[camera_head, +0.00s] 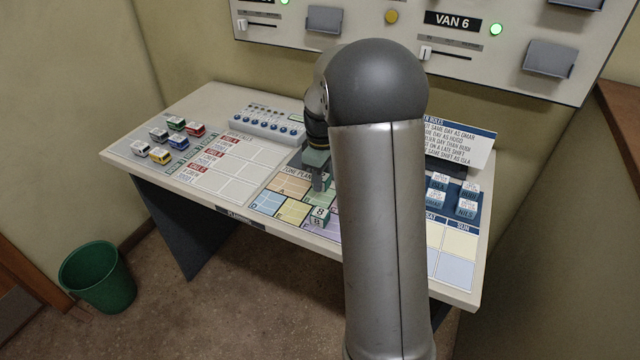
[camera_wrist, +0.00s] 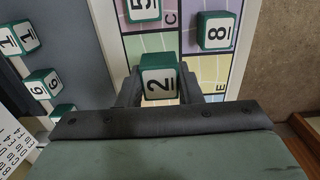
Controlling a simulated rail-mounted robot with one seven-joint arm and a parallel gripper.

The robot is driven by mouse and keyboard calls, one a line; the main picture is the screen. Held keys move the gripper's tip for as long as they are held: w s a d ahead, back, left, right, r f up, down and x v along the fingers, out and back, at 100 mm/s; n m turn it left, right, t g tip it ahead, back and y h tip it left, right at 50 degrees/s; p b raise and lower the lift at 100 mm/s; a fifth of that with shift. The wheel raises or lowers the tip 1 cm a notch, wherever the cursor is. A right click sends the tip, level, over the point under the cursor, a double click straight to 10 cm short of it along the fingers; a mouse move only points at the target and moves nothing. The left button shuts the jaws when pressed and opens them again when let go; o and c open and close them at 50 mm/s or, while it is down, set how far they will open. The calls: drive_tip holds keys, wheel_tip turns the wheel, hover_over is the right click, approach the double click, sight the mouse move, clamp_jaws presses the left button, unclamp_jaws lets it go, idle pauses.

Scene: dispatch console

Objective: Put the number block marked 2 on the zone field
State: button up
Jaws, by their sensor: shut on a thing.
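In the wrist view my gripper (camera_wrist: 162,92) is shut on the number block marked 2 (camera_wrist: 159,83), a white block with green edges. The block is between the two fingers, over or on the coloured zone plan; I cannot tell whether it touches the surface. In the head view my gripper (camera_head: 317,180) is at the zone plan's back part, and the block in it cannot be made out. The zone plan (camera_head: 268,203) has coloured lettered fields. A block marked 8 (camera_wrist: 216,31) and a block marked 5 (camera_wrist: 143,8) stand on other fields.
A dark area with blocks marked 1 (camera_wrist: 22,37) and 6 (camera_wrist: 43,82) lies left in the wrist view. Toy vans (camera_head: 161,155), a white chart (camera_head: 222,165), a button panel (camera_head: 268,124) and name blocks (camera_head: 467,207) are on the desk. My arm hides the desk's middle right.

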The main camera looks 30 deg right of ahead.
sight(320, 196)
drive_tip(key=shift+w+d+f, duration=0.2)
drive_tip(key=shift+w+f, duration=0.5)
drive_tip(key=shift+f, duration=1.65)
drive_tip(key=shift+f, duration=0.2)
drive_tip(key=o, duration=1)
drive_tip(key=shift+c, duration=0.2)
drive_tip(key=shift+r, duration=0.15)
